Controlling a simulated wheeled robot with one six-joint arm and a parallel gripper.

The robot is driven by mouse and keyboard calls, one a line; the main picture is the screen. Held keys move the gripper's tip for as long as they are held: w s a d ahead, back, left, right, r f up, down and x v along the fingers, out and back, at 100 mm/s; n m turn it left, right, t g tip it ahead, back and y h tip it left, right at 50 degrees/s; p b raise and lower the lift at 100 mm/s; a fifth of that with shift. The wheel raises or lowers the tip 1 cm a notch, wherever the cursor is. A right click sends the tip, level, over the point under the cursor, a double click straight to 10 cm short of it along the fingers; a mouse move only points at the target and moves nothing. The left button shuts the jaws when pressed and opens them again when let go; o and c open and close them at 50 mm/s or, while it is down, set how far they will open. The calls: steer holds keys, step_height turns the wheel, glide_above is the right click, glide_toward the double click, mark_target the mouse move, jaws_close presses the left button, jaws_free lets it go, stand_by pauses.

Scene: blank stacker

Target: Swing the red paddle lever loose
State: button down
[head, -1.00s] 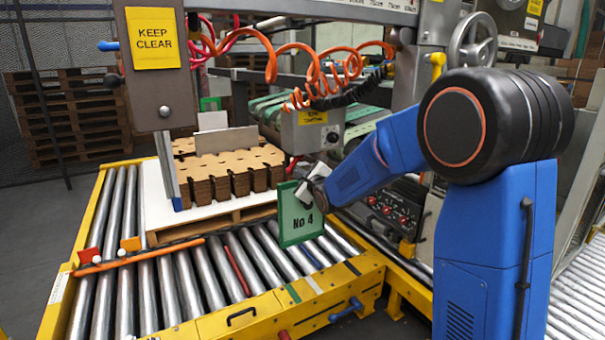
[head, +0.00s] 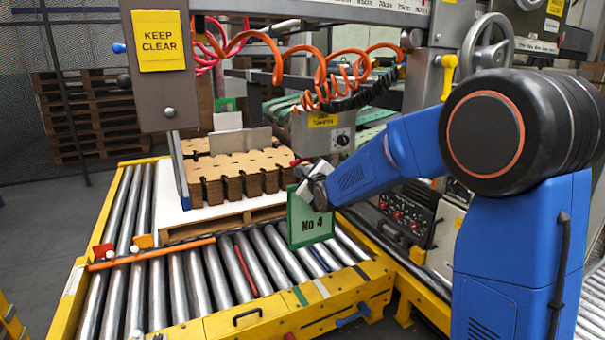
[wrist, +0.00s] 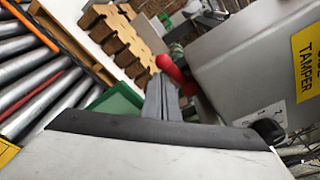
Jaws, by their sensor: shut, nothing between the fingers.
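The red paddle lever (wrist: 172,70) shows in the wrist view just beyond my fingertips, beside the grey tamper box. In the head view only a small red piece of it (head: 296,162) shows, left of the box and above my gripper. My gripper (wrist: 160,98) is shut and empty, its dark fingers pressed together. The fingertips overlap the lever's near side in the wrist view; I cannot tell whether they touch it.
The grey tamper box (head: 323,133) stands close right of the lever. The green sign (head: 310,217) is close below my gripper. Stacked cardboard blanks (head: 240,175) lie left of it on a pallet. Orange coiled hoses (head: 320,75) hang above. Rollers (head: 200,280) lie in front.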

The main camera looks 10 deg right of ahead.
steer(key=shift+a+r, duration=0.1)
steer(key=shift+r, duration=0.15)
stand_by(0.4)
